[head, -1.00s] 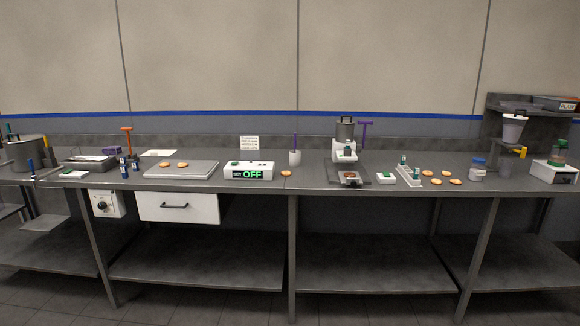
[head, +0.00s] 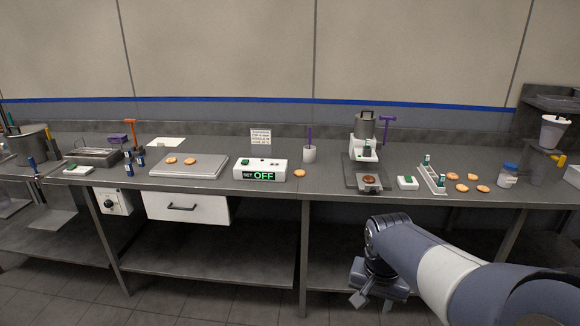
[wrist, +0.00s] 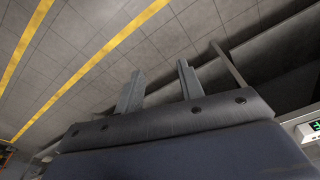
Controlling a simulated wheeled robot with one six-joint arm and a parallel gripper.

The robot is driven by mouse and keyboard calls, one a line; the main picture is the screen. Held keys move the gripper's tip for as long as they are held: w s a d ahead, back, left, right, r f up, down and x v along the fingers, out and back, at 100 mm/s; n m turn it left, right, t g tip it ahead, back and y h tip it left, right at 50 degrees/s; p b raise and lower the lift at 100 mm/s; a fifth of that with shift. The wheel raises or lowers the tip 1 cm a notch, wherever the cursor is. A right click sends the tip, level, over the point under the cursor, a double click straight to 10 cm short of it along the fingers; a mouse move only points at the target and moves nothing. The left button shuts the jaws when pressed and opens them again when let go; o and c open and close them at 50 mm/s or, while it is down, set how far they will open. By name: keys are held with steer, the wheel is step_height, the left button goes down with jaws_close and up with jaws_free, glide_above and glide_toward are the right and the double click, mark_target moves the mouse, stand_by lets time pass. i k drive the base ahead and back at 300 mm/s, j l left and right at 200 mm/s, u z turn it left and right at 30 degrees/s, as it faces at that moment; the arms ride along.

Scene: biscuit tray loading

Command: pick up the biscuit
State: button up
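Two biscuits (head: 190,161) lie on the flat grey tray (head: 160,171) at the left. Several more biscuits (head: 460,188) lie on the bench at the right, beside a white rack. A brown-topped round piece (head: 369,179) sits at the front of the machine. My gripper (head: 372,302) hangs in front of the bench, below its top, away from all biscuits. In the wrist view its two fingers (wrist: 159,82) stand apart with nothing between them.
The dispensing machine (head: 364,150) and a small green-button box (head: 407,182) are further right. The bench between lone biscuit and machine is clear.

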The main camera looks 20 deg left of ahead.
mark_target(300, 173)
steer(key=i+j+u, duration=0.15)
steer(key=i+j, duration=0.2)
steer(key=i, duration=0.5)
steer(key=i+j+u, duration=0.2)
steer(key=i, duration=0.7)
steer(key=i+j+u, duration=0.15)
steer(key=i, duration=0.7)
